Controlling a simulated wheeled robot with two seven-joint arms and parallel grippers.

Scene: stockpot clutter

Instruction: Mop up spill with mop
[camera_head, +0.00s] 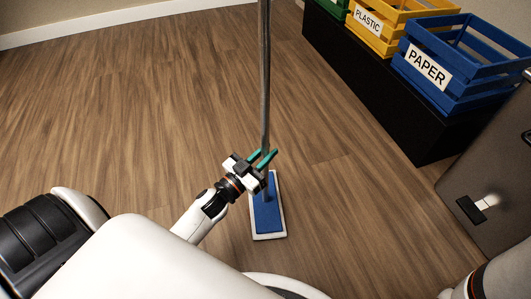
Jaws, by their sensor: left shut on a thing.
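The mop stands upright on the wooden floor, with a long grey pole (265,70) that runs out of the top of the picture. Its flat head has a blue top (267,216) and a white pad edge, and lies on the floor. My left gripper (266,158), with green fingers, is shut on the lower part of the pole, above the head. I see no spill on the visible floor; whether any lies under the mop head or behind my body is hidden. My right gripper is not in view.
A black bench (375,85) on the right carries a blue PAPER crate (468,85), a yellow PLASTIC crate (385,28) and a green crate (336,8). A grey cabinet-like body (500,165) stands at the lower right. The wooden floor (130,110) to the left is clear.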

